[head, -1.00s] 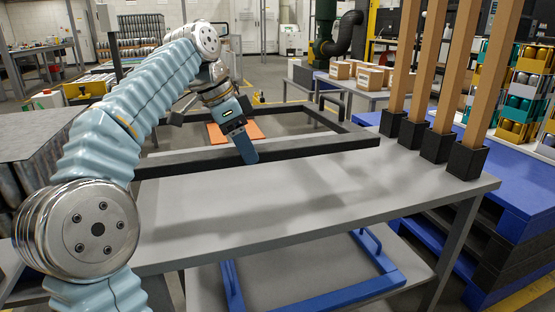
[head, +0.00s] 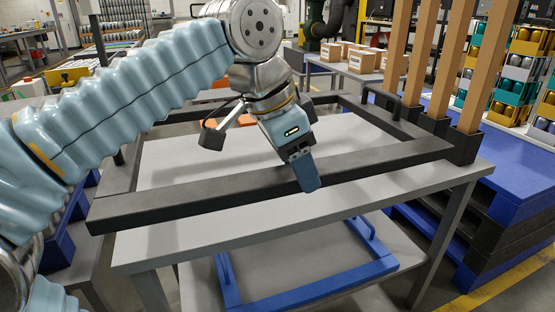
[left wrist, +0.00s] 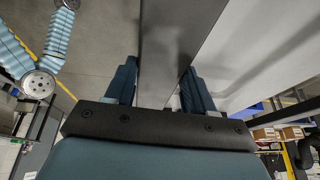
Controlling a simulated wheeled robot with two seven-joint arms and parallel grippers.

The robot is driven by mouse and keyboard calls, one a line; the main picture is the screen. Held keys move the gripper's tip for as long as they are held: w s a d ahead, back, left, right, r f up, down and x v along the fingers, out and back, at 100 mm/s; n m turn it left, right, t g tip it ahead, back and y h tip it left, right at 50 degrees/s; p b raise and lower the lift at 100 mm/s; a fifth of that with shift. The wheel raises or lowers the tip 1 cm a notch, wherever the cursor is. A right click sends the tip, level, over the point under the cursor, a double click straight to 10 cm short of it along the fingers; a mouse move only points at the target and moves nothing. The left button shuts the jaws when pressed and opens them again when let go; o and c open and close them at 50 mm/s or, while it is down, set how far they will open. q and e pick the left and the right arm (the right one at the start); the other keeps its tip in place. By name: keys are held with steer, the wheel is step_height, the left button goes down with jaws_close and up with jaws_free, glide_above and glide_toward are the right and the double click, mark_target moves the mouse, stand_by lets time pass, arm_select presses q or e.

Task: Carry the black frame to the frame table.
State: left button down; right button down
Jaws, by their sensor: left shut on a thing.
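The black frame (head: 200,197) is a large open rectangle over the grey frame table (head: 365,183). Its front bar runs across the tabletop, with its left corner past the table's left edge and its right corner near the post sockets. My left gripper (head: 306,174) is shut on the front bar, right of its middle. In the left wrist view the bar (left wrist: 162,45) passes between both fingers (left wrist: 160,88). I cannot tell whether the frame touches the tabletop. Part of it is hidden behind my left arm. My right gripper is not in view.
Several wooden posts (head: 424,60) stand in black sockets along the table's right edge. A blue frame (head: 310,292) lies on the lower shelf. A blue pallet stack (head: 520,185) stands at the right, and cardboard boxes (head: 362,60) are on a table behind.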

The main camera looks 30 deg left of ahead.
arm_select(q)
steer(key=w+a+f, duration=0.1)
steer(key=w+f, duration=0.1)
steer(key=w, duration=0.1)
steer(key=w+a+f, duration=0.2)
steer(key=w, duration=0.1)
steer(key=w+a+f, duration=0.2)
steer(key=w+f, duration=0.1)
steer(key=w, duration=0.1)
steer(key=shift+w+f, duration=0.1)
steer(key=shift+w+a+f+b, duration=0.2)
steer(key=shift+w+f+b, duration=0.1)
steer(key=shift+f, duration=0.1)
steer(key=f, duration=0.1)
steer(key=w+f, duration=0.1)
steer(key=f, duration=0.2)
steer(key=shift+w+a+b, duration=0.15)
steer(key=shift+a+b, duration=0.2)
steer(key=shift+a, duration=0.05)
steer(key=shift+f, duration=0.4)
steer(key=shift+c, duration=2)
jaws_free()
steer(key=shift+f, duration=0.1)
